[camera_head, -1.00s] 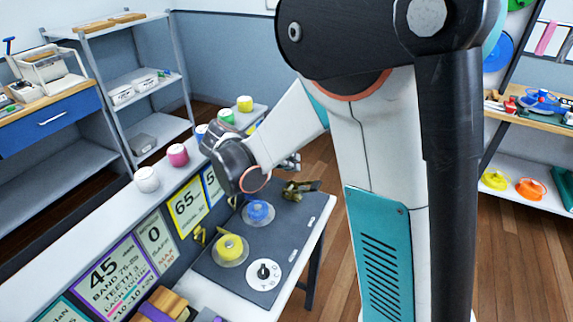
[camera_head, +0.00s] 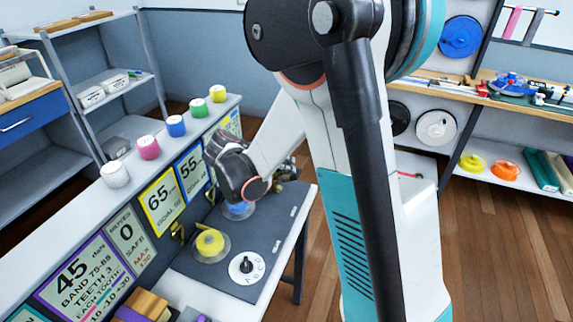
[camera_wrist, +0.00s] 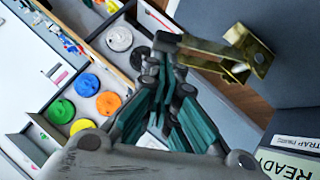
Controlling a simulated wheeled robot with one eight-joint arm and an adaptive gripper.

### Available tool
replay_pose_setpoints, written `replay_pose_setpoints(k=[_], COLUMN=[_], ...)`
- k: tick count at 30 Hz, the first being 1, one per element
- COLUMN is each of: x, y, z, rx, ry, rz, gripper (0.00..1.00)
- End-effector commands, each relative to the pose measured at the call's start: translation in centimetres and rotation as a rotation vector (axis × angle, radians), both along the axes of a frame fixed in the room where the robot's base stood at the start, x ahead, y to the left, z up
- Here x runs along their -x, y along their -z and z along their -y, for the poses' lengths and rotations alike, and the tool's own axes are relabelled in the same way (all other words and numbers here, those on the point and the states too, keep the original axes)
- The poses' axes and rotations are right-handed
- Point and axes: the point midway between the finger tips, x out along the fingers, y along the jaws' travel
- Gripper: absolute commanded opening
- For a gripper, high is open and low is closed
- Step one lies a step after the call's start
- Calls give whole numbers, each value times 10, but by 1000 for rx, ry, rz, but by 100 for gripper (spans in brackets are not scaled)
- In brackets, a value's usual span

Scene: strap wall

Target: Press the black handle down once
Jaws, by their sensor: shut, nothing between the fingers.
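In the wrist view, my gripper (camera_wrist: 158,62) is shut and empty, its teal-padded fingers together. A brass lever device (camera_wrist: 225,58) lies just beyond and to the right of the fingertips. The dark end of its lever, which looks like the black handle (camera_wrist: 167,42), is right at the fingertips. I cannot tell whether they touch. In the head view, my wrist is over the far end of the dark mat (camera_head: 268,226) and hides most of the gripper and the brass device.
A blue knob (camera_head: 239,211), a yellow knob (camera_head: 210,243) and a black-and-white dial (camera_head: 247,266) sit on the mat. A ledge with several coloured pots (camera_head: 176,126) and number cards runs along the left. Shelves (camera_head: 512,160) stand at the right.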

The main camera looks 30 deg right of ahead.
Motion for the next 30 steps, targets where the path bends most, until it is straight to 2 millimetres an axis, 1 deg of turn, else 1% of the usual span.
replay_pose_setpoints(k=[5, 12, 15, 27, 30], x=[8, 23, 25, 26, 26], y=[7, 30, 37, 37, 34], z=[7, 18, 19, 20, 21], rx=[-60, -209, -215, -213, -213], ry=[2, 4, 1, 1, 1], rz=[77, 268, 276, 272, 272], gripper=[0, 0, 0, 0, 0])
